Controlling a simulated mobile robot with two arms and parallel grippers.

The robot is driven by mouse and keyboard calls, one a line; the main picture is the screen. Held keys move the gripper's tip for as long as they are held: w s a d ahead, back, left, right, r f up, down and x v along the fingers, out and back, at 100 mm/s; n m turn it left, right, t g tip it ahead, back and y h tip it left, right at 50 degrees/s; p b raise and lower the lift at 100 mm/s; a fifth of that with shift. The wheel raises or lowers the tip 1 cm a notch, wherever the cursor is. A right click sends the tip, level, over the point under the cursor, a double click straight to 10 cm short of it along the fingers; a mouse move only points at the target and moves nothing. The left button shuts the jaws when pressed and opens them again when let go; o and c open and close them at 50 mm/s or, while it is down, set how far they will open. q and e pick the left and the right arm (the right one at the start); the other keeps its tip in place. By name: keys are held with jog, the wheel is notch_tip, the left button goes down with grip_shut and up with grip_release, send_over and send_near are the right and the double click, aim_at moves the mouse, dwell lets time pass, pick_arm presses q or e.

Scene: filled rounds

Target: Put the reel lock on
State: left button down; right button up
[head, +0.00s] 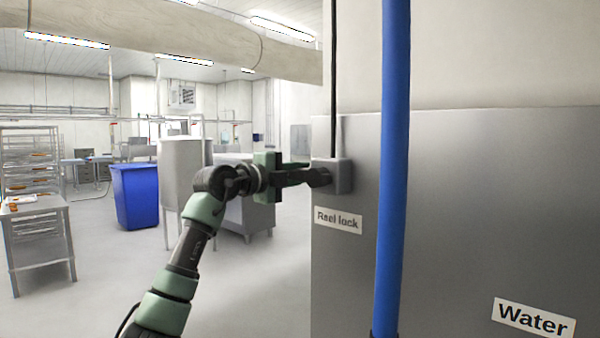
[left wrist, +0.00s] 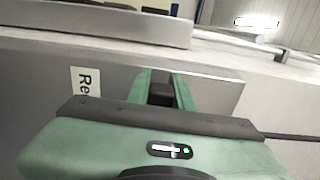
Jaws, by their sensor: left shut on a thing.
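The reel lock is a grey box (head: 343,176) on the left end of a grey panel, above a white label reading "Reel lock" (head: 338,219). A dark knob (head: 320,177) sticks out of the box's left side. My left gripper (head: 308,177) reaches it from the left and is shut on this knob. In the left wrist view the green fingers (left wrist: 160,80) stand on both sides of a dark piece (left wrist: 161,93), with the box beside them. The fingers partly hide the knob, and I cannot tell which position it is in. My right gripper is out of view.
A vertical blue pipe (head: 393,150) stands close in front of the panel (head: 455,220), right of the lock. A "Water" label (head: 533,317) is lower right. A blue bin (head: 134,196) and a metal table (head: 35,207) stand further back on the left, with open floor between.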

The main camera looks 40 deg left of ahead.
pick_arm(q)
jog(key=shift+f, duration=0.15)
dwell(0.3)
jog(key=c, duration=1.2)
grip_release()
jog(key=shift+c, duration=0.2)
jog(key=shift+s, duration=0.1)
jog(key=shift+s+f+b, duration=0.1)
jog(key=shift+s+b, duration=0.25)
jog(key=shift+b, duration=0.05)
jog(key=s+b, duration=0.3)
jog(key=s, duration=0.3)
jog(key=shift+s+a, duration=0.3)
jog(key=shift+s, duration=0.1)
